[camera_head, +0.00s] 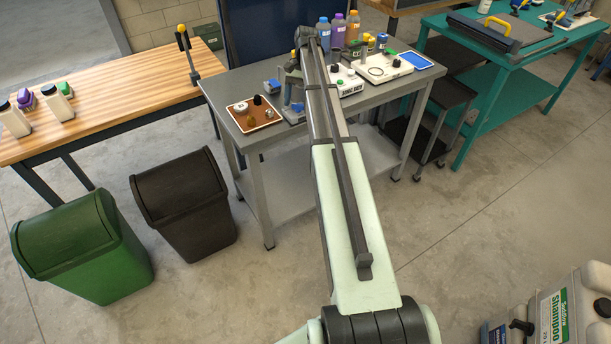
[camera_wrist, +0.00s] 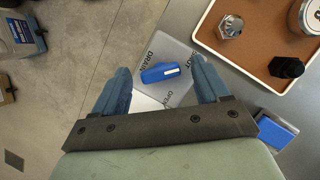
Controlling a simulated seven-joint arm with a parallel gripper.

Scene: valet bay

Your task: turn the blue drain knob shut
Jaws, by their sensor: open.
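The blue drain knob (camera_wrist: 158,73) is a bar with a white mark towards its right end in the wrist view. It sits on a light grey plate (camera_wrist: 182,50) with dark lettering, some of it reading DRAIN and OPEN. The bar lies nearly level across the picture, tilted slightly up to the right. My gripper (camera_wrist: 160,66) is open, with one blue finger on each side of the knob and visible gaps at both ends. I cannot tell whether the fingertips are down at the knob's height. In the head view my arm hides most of the gripper and the knob.
A brown tray (camera_head: 237,112) with metal fittings and a black piece lies beside the plate. A blue block (camera_wrist: 279,130) is close to my right finger in the wrist view. Bottles (camera_head: 338,32) and white units stand farther back on the grey table (camera_head: 222,90).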

